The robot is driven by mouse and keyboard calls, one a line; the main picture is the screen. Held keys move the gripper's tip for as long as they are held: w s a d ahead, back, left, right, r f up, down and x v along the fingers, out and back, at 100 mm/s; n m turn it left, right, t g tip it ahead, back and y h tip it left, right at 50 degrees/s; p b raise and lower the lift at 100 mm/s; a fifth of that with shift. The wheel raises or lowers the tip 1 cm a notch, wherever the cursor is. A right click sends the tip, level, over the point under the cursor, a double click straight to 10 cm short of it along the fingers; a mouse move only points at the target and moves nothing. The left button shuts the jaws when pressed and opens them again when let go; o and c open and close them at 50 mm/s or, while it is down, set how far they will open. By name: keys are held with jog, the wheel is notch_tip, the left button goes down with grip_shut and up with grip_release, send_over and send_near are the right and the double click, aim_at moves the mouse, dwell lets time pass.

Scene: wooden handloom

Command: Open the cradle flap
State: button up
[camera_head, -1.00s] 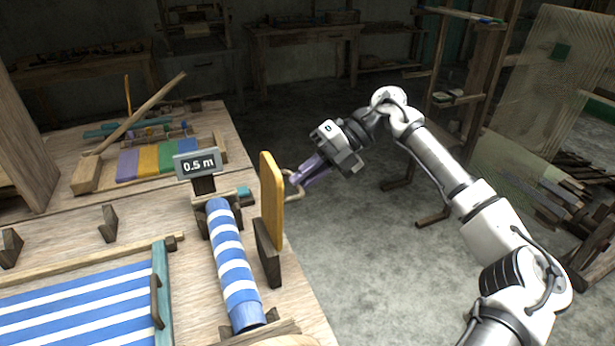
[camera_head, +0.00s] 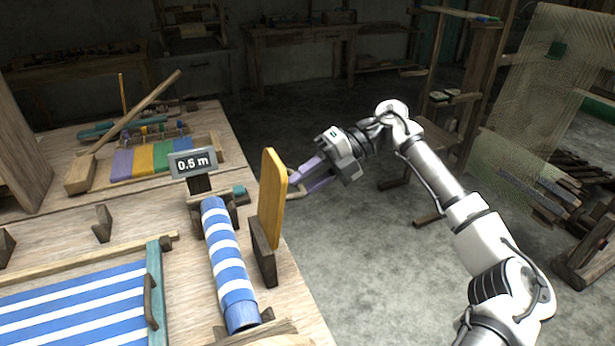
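My gripper (camera_head: 304,182), with purple fingers, is at this handle on the flap's outer side. The two fingers show as separate strips, but I cannot tell whether they clamp the handle. The blue-and-white striped cloth roll (camera_head: 227,262) lies in the cradle, left of the flap.
A dark wooden rail (camera_head: 263,254) is below the flap. Striped cloth (camera_head: 80,305) on a frame lies at the left front. The floor (camera_head: 345,255) right of the table is clear below my arm.

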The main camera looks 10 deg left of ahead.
jog(key=shift+o, duration=0.2)
jog(key=shift+r, duration=0.2)
jog(key=shift+w+d, duration=0.1)
jog(key=shift+d, duration=0.05)
jog(key=v, duration=1.3)
jog(key=shift+d, duration=0.25)
jog(key=shift+w+r, duration=0.1)
jog(key=shift+w, duration=0.1)
